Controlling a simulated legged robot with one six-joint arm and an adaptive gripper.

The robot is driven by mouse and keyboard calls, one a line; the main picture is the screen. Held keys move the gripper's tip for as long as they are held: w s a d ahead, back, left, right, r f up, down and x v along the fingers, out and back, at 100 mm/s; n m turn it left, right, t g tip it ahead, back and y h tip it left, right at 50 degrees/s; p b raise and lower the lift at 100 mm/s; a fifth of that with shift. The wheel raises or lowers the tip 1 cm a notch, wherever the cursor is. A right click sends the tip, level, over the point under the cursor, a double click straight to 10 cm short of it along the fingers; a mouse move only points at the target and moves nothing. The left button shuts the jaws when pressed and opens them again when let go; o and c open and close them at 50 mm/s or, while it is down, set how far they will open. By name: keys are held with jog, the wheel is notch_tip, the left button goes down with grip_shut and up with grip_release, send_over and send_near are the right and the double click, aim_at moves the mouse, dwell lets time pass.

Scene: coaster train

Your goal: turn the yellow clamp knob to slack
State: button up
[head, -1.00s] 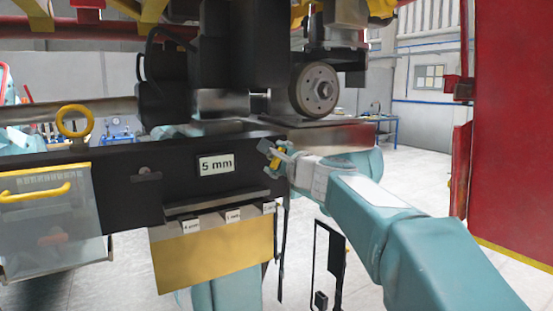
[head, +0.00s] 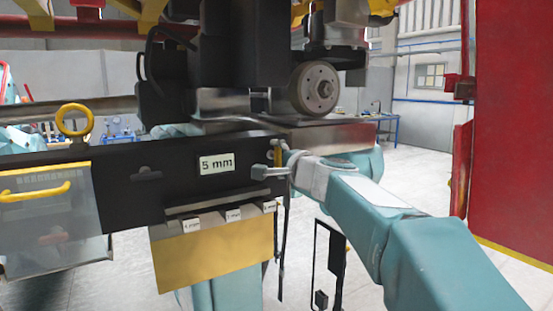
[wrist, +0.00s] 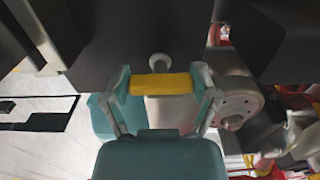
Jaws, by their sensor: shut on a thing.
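The yellow clamp knob (wrist: 160,84) shows in the wrist view as a short bar lying across the picture between my two fingers. A round grey end (wrist: 158,62) shows just beyond it. My gripper (wrist: 161,88) is shut on the knob, one finger at each end of the bar. In the head view my gripper (head: 277,168) is at the right end of the black beam, right of the "5 mm" label (head: 217,163). Only a small upright yellow part of the knob (head: 278,156) shows there; the rest is hidden by the fingers.
A grey wheel (head: 314,88) on a metal block stands above my gripper. A yellow panel (head: 213,258) with small labelled tabs hangs below the beam. A dark cable hangs close beneath my gripper. A red panel (head: 513,120) stands at the right; open floor lies between.

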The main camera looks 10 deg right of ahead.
jog(key=shift+f, duration=0.3)
jog(key=o, duration=1)
jog(key=shift+a, duration=0.1)
jog(key=shift+s+r, duration=0.1)
jog(key=v, duration=1.1)
jog(key=shift+s, duration=0.4)
